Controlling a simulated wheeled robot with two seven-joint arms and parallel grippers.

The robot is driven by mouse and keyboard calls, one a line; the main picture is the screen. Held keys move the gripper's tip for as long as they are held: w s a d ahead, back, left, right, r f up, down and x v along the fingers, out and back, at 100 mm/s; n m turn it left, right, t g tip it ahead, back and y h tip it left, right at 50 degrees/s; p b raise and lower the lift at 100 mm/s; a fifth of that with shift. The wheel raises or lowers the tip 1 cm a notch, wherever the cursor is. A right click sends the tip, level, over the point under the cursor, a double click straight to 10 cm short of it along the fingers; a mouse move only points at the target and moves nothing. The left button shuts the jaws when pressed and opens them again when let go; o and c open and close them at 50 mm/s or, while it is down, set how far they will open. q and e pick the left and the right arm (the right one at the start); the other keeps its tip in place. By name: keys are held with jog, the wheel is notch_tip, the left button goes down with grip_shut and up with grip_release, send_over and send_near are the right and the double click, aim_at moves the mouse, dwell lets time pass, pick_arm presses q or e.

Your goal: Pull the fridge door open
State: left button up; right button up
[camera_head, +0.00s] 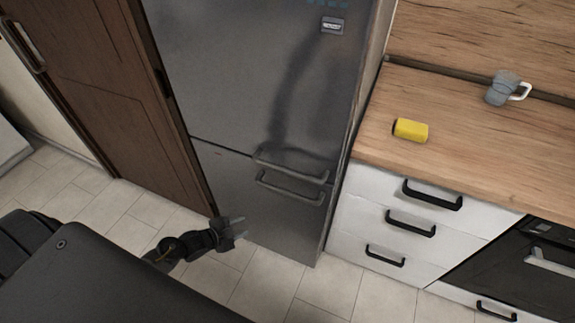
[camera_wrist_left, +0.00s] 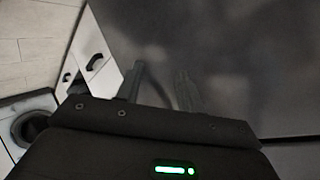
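The grey fridge has a large upper door (camera_head: 255,75) and a smaller lower door (camera_head: 235,180), both shut. A bar handle (camera_head: 290,165) runs along the bottom of the upper door, and a second handle (camera_head: 290,187) sits just below it on the lower door. My left gripper (camera_head: 238,228) is open and empty, low in front of the lower door, left of and below both handles in the picture. In the left wrist view its two fingers (camera_wrist_left: 160,85) stand apart against a grey fridge surface (camera_wrist_left: 250,60). My right gripper is not in view.
A brown wooden door (camera_head: 85,70) stands left of the fridge. Tiled floor lies below.

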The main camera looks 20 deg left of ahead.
pick_arm(q)
jog(key=w+d+r+m+t+h, duration=0.1)
jog(key=w+r+m+h, duration=0.15)
jog(key=r, duration=0.55)
jog(key=w+d+r+m+h, duration=0.2)
jog(key=r+m, duration=0.2)
jog(key=r, duration=0.5)
jog(key=m+h+p, duration=0.1)
jog(key=m+h, duration=0.2)
jog(key=m, duration=0.3)
send_near(284, 172)
jog(key=shift+g, duration=0.3)
jog(key=p+x, duration=0.2)
jog(key=x, duration=0.8)
jog(key=shift+w+r, duration=0.2)
jog(key=shift+w, duration=0.05)
jog(key=shift+w+d+f+p, duration=0.15)
jog(key=shift+w+d+p, duration=0.15)
jog(key=shift+w+d, duration=0.1)
jog(key=shift+s, duration=0.1)
grip_shut()
